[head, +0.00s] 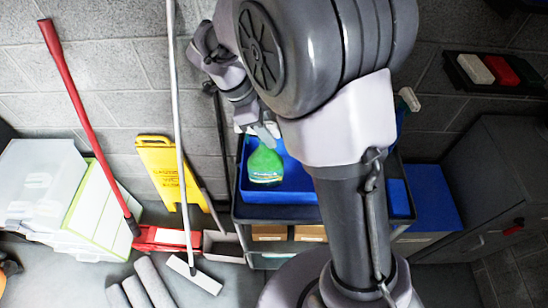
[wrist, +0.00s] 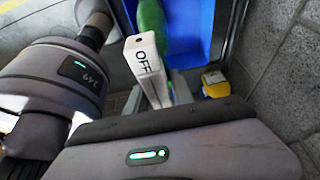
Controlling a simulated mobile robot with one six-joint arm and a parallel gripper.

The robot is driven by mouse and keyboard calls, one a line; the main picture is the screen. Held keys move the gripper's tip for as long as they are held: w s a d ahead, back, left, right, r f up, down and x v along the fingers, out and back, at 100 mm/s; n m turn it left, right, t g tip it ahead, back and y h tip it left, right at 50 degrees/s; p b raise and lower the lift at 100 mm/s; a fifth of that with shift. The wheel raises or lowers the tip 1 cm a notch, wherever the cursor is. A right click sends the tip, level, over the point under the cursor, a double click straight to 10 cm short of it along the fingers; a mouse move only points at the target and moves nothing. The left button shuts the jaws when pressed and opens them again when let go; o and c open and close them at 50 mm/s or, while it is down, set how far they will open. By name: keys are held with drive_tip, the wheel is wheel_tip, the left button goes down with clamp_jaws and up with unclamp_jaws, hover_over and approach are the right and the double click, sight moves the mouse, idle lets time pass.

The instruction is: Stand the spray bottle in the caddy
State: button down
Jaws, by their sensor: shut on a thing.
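The green spray bottle (head: 265,167) hangs roughly upright from my gripper (head: 262,133) in the head view. In the wrist view its green body (wrist: 152,18) and its white head marked OFF (wrist: 142,60) show. My gripper is shut on its upper part; the fingertips are hard to make out. A blue tray-like caddy (head: 300,187) stands on the dark cart, behind and around the bottle in the head view. It also shows in the wrist view (wrist: 190,40). I cannot tell whether the bottle's base touches its floor. My arm hides the caddy's right part.
A second spray bottle (head: 408,100) shows partly behind my arm. A blue bin (head: 432,197) stands right of the cart. A yellow floor sign (head: 168,175), a red-handled broom (head: 88,115) and a pale-handled mop (head: 178,130) stand left. A dark cabinet (head: 490,180) is at right.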

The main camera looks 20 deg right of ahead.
sight(264, 156)
wheel_tip(264, 156, down, 6)
drive_tip(key=shift+f+b, duration=0.25)
drive_tip(key=shift+b, duration=0.3)
drive_tip(key=shift+f, duration=0.1)
drive_tip(key=c, duration=1.1)
unclamp_jaws()
